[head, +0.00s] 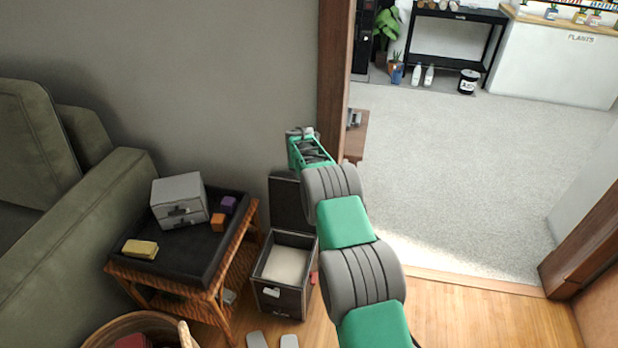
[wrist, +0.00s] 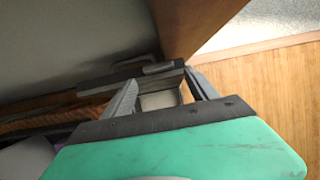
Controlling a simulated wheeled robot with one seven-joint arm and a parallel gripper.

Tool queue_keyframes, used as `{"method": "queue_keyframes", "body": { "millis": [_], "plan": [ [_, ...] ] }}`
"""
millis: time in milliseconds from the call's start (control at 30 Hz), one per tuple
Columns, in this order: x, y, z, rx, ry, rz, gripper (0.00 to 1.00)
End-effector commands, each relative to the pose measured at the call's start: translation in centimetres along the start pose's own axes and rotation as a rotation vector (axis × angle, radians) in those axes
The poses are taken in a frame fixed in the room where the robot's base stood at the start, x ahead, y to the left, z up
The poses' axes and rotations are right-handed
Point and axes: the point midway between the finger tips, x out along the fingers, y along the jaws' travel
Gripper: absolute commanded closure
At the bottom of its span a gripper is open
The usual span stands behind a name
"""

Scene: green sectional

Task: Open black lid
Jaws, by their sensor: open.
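A black box (head: 284,296) with a pale interior stands on the wood floor against the wall. Its black lid (head: 289,203) is raised and stands about upright at the back of the box, toward the wall. My gripper (head: 302,134) is above the lid, beside the door frame; its fingertips are hard to make out in the head view. In the wrist view my gripper (wrist: 162,84) is open, its two fingers apart with nothing held between them. The lid's dark edge (wrist: 108,83) crosses beyond the fingertips, and the pale box interior shows between the fingers.
A wicker side table (head: 237,253) with a black tray top holds a grey drawer unit (head: 180,201) and small blocks. A green sofa (head: 75,255) is at left, a basket (head: 140,325) in front. The brown door frame (head: 335,80) stands close to my arm.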

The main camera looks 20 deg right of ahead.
Motion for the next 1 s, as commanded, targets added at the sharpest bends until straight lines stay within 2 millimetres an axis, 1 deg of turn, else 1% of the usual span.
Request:
{"method": "queue_keyframes", "body": {
  "millis": [100, 167, 267, 400, 500, 633, 1000],
  "plan": [
    [-0.2, 0.0, 0.0, 0.0, -0.001, 0.0, 0.33],
    [-0.8, 0.0, 0.1, 0.0, -0.002, 0.001, 0.33],
    [-2.5, 0.1, 0.2, 0.0, -0.003, 0.001, 0.33],
    [-5.5, 0.1, 0.1, -0.001, -0.002, 0.001, 0.33],
    [-7.0, 0.1, 0.1, -0.001, -0.001, 0.001, 0.33],
    [-7.8, 0.1, 0.0, -0.001, 0.0, 0.0, 0.33],
    [-7.8, 0.1, 0.0, 0.0, 0.0, 0.0, 0.33]
  ]
}}
